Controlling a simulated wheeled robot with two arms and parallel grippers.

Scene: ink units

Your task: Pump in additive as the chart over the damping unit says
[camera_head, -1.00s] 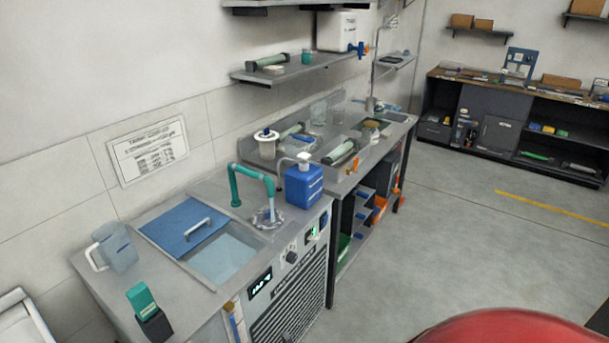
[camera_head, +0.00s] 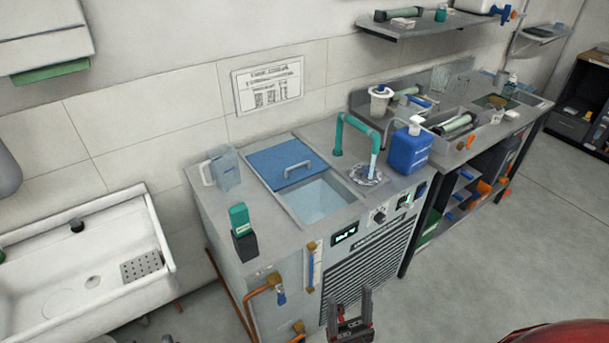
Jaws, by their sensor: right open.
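The damping unit (camera_head: 262,246) is a grey cabinet with a water bath (camera_head: 325,202) in its top, partly covered by a blue lid (camera_head: 280,162) with a handle. The chart (camera_head: 268,85) hangs on the wall above it; its text is too small to read. A blue jug with a white pump top (camera_head: 409,150) stands at the unit's right end, beside a teal pipe (camera_head: 338,138) over a round drain (camera_head: 368,176). My right gripper (camera_head: 350,300) is open and empty, low in front of the unit's grille. My left gripper is out of view.
A clear pitcher (camera_head: 226,170) and a teal-topped dark block (camera_head: 241,228) stand on the unit's left side. A white sink (camera_head: 75,260) is at left. A cluttered workbench (camera_head: 470,148) adjoins at right. Copper pipes (camera_head: 262,290) stick out at the front left. Floor at right is clear.

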